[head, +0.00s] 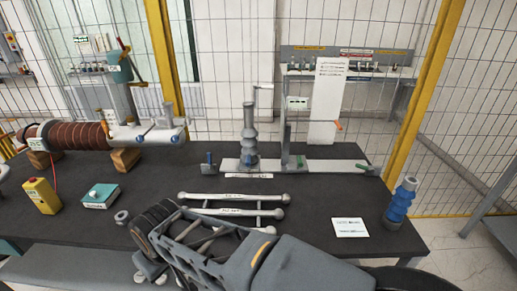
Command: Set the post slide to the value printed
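A grey upright post (285,132) stands on a pale flat rail (325,166) at the back middle of the dark table. A grey ribbed insulator (249,135) with a blue-grey base stands on the rail left of the post. A blue handle (209,158) and a green handle (364,167) sit towards the rail's ends. A white printed card (350,228) lies at the front right; its print is too small to read. My gripper (150,238) is low at the front, well apart from the post; its finger opening is unclear.
A blue insulator (400,204) stands at the right edge. A yellow box (42,196), a teal box (101,196) and a brown ribbed bushing (75,135) on wooden blocks are left. A tall white sheet (328,100) stands behind.

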